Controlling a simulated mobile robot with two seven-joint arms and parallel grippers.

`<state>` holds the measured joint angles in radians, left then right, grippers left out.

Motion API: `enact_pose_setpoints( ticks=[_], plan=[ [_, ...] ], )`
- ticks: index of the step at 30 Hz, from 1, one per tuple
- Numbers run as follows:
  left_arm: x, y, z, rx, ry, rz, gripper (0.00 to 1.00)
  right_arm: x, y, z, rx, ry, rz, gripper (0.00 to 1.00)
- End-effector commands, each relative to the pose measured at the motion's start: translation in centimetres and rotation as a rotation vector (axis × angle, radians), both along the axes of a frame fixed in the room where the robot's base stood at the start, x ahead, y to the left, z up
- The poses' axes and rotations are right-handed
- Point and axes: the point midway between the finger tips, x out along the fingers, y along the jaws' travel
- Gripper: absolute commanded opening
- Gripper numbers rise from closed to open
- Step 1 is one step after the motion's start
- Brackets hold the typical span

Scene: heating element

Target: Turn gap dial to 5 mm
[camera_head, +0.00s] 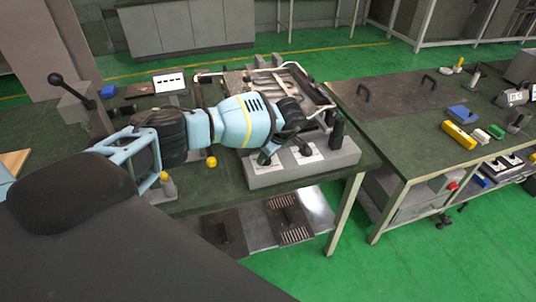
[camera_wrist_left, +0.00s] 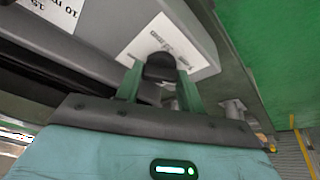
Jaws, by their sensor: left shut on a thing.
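A grey control box (camera_head: 318,170) with white scale labels stands at the front edge of the green bench. In the left wrist view, a black dial knob (camera_wrist_left: 160,66) sits on a white scale label (camera_wrist_left: 178,32). My left gripper (camera_wrist_left: 158,82) has its two green fingers shut on the sides of this knob. The knob's pointer and the scale numbers are too small or hidden to read. A second label with numbers (camera_wrist_left: 55,10) shows at the upper left there. In the head view my light-blue left arm reaches over the box and partly hides it. My right gripper is not in view.
A metal frame device (camera_head: 290,80) stands behind the box. A black cylinder (camera_head: 337,135) is at the box's right end. A small yellow-topped bottle (camera_head: 166,184) stands near the front edge. A second bench with a yellow block (camera_head: 458,135) is at the right, past a gap.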

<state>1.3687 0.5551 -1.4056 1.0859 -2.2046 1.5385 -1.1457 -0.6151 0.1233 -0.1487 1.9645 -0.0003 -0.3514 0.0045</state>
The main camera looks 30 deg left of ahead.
Motion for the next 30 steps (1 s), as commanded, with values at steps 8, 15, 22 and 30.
enact_pose_setpoints(
  ticks=[8,15,22,30],
  plan=[
    [0.17,0.06,0.00,0.002,0.000,0.162,0.15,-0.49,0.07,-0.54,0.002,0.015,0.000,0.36],
    [0.21,0.08,0.09,0.001,-0.002,0.227,0.15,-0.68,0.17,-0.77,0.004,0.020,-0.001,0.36],
    [0.23,0.09,0.16,0.001,-0.003,0.242,0.15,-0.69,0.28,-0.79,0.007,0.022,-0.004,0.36],
    [0.22,0.10,0.17,0.001,-0.003,0.242,0.15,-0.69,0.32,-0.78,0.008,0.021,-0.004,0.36]
  ],
)
